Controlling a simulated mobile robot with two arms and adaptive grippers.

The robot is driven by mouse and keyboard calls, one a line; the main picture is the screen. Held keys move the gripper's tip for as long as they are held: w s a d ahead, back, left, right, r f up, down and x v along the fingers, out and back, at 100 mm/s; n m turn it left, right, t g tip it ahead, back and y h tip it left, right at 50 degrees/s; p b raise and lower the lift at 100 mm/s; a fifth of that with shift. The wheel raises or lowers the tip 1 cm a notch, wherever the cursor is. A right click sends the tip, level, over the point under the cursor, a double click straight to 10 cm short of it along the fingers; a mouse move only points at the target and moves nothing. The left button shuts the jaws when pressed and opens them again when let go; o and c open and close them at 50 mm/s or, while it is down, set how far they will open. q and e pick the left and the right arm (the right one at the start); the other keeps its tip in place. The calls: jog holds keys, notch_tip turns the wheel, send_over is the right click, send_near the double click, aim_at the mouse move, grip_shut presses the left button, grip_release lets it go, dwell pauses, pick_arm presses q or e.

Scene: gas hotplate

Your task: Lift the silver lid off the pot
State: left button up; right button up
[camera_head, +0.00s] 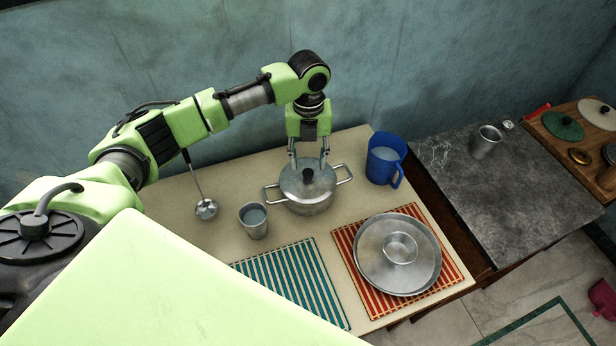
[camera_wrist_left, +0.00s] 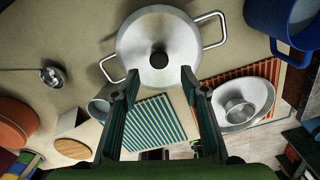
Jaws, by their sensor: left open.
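The silver pot (camera_head: 309,207) stands on the beige table with its silver lid (camera_head: 293,184) on top; the lid has a black knob (camera_head: 307,175). In the left wrist view the lid (camera_wrist_left: 135,42) and its knob (camera_wrist_left: 159,60) show just beyond my fingertips. My left gripper (camera_head: 309,162) points down over the lid, with its two fingers apart and nothing between them. In the wrist view the open left gripper (camera_wrist_left: 160,76) has the knob roughly centred ahead of its tips. I cannot tell the exact gap to the knob. My right gripper is not in view.
A blue jug (camera_head: 383,160) stands right of the pot. A metal cup (camera_head: 254,222) and a ladle (camera_head: 206,209) are to its left. A metal plate (camera_head: 372,262) lies on a red striped mat (camera_head: 452,272); a teal striped mat (camera_head: 290,278) lies in front.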

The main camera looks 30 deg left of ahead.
aim_at(308, 172)
pick_arm(q)
jog(key=f, duration=0.1)
jog(key=f+p, duration=0.1)
jog(key=f, duration=0.2)
jog(key=shift+w+a+f, duration=0.2)
jog(key=shift+w+a, duration=0.05)
jog(key=shift+f, duration=0.25)
grip_shut()
jog(key=shift+r, duration=0.1)
